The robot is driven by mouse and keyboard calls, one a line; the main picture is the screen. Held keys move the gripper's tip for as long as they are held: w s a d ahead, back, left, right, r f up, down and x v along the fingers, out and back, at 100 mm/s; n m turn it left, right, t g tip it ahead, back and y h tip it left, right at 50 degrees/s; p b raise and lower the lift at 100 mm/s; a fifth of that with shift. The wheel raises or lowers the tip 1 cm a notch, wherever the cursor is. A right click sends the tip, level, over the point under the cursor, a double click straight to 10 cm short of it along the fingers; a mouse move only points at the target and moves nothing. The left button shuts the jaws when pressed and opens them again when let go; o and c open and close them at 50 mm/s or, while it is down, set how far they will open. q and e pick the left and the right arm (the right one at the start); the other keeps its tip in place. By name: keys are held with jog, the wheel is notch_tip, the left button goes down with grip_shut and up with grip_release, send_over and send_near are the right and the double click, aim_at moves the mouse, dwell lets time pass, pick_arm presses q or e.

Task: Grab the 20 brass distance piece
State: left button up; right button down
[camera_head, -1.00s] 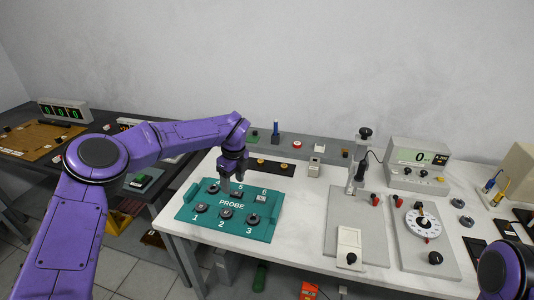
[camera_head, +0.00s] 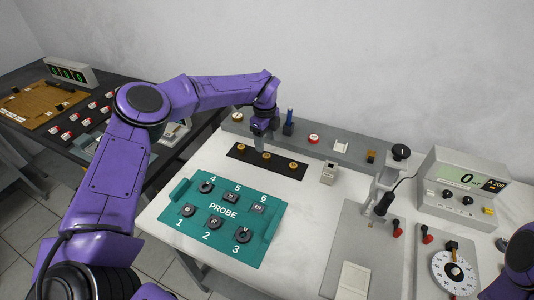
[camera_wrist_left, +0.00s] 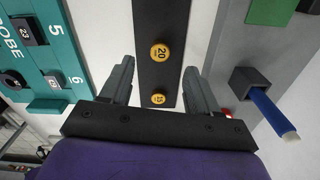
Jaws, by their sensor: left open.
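The brass distance piece marked 20 (camera_wrist_left: 160,52) is a round yellow cap on a black strip (camera_wrist_left: 157,22) in the left wrist view. It appears to be the middle piece (camera_head: 266,156) of the row in the head view. The piece marked 15 (camera_wrist_left: 158,99) sits lower in the wrist view, towards the strip's end. My left gripper (camera_wrist_left: 158,72) is open and empty, its fingers on either side of the strip. In the head view my left gripper (camera_head: 262,142) points down over the strip. My right gripper is out of view.
A teal PROBE board (camera_head: 183,232) with numbered seats lies in front of the strip. A small metal block (camera_head: 329,173) stands to the right.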

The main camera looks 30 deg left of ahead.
aim_at(266, 156)
pick_arm(q)
jog(key=shift+f, duration=0.45)
jog(key=f+p, duration=0.1)
jog(key=f, duration=0.2)
jog(key=f+p, duration=0.1)
jog(key=shift+w+d+f+p, duration=0.2)
jog(key=shift+d+f+p, duration=0.1)
jog(key=shift+f, duration=0.05)
jog(key=shift+s+a+f, duration=0.1)
jog(key=shift+s+f, duration=0.05)
jog(key=shift+f, duration=0.3)
grip_shut()
